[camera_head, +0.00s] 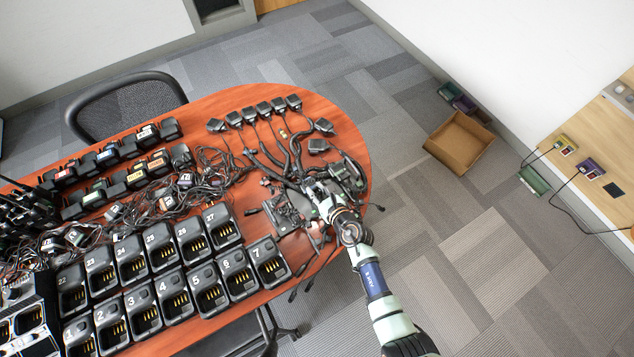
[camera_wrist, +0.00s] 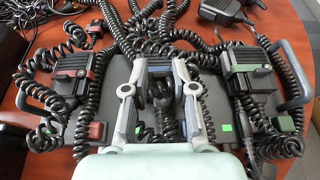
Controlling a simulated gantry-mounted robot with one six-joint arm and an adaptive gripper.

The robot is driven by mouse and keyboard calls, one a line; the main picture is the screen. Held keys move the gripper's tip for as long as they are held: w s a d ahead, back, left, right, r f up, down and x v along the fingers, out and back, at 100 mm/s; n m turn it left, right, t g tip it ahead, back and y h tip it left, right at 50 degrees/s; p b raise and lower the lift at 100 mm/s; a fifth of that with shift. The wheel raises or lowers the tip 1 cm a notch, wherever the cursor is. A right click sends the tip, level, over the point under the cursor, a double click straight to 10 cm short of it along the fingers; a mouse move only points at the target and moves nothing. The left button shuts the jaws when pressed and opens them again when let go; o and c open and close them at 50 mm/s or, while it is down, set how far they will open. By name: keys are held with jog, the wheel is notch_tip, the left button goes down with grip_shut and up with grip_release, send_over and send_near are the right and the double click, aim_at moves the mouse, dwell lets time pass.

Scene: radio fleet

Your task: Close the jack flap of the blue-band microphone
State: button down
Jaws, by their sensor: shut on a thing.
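The blue-band microphone (camera_wrist: 160,70) is between my gripper's fingers in the wrist view. It is dark, with a thin blue band and a coiled cord below it, and my fingers hide its sides. My gripper (camera_wrist: 159,64) is shut on it, one finger along each side. In the head view my gripper (camera_head: 313,188) is over the right end of the table, and the microphone cannot be made out there. The jack flap is too small and covered to tell whether it is open or shut.
A red-band microphone (camera_wrist: 76,73) stands to the left and a green-band microphone (camera_wrist: 246,68) to the right, both with coiled cords close to my fingers. More coiled cords lie behind. Several chargers (camera_head: 205,288) fill the front of the table (camera_head: 340,120). A cardboard box (camera_head: 458,143) is on the floor.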

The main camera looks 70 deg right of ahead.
jog(key=shift+f, duration=0.1)
jog(key=c, duration=1.1)
grip_release()
